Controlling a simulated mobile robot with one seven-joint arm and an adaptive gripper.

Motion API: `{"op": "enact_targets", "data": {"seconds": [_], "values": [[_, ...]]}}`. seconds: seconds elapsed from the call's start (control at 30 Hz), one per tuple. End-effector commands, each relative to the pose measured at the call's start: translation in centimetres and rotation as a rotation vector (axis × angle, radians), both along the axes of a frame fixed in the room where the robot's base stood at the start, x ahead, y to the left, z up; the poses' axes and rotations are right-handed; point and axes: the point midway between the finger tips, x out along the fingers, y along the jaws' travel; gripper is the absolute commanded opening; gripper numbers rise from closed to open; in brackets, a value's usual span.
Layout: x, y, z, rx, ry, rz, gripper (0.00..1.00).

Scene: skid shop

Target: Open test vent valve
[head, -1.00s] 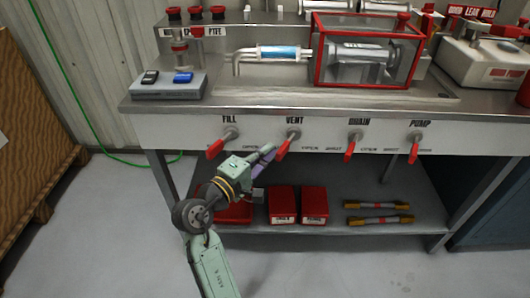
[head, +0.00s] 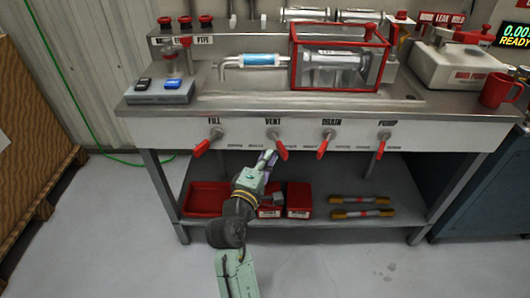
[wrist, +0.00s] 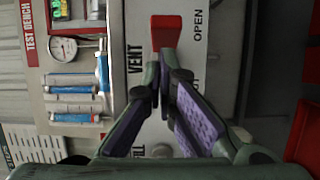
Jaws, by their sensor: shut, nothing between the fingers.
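The vent valve's red handle (head: 281,149) is on the bench's front panel under the VENT label. It slants down and to the right from its pivot. In the wrist view the red handle (wrist: 166,31) is just beyond the fingertips, beside the OPEN marking (wrist: 198,25). My gripper (head: 270,156) is shut and empty, just left of and slightly below the handle. The wrist view shows the gripper's tips (wrist: 163,72) together; whether they touch the handle I cannot tell.
Red FILL (head: 201,149), DRAIN (head: 322,149) and PUMP (head: 380,147) handles are on the same panel. Red bins (head: 298,197) and rods (head: 360,206) lie on the lower shelf (head: 410,185). A red-framed clear box (head: 335,62) stands on the bench above.

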Motion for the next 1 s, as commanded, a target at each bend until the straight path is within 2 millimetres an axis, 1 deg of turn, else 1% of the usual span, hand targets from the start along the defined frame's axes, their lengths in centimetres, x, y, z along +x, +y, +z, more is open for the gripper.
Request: {"op": "enact_targets", "data": {"seconds": [0.03, 0.3, 0.6, 1.0], "values": [[0.1, 0.0, 0.3, -0.001, 0.001, 0.001, 0.00], [0.1, -1.2, 0.2, 0.000, 0.000, -0.002, 0.00], [0.2, -2.1, 0.1, 0.000, 0.000, -0.002, 0.00], [0.2, -2.7, 0.1, -0.003, -0.001, -0.010, 0.00]]}}
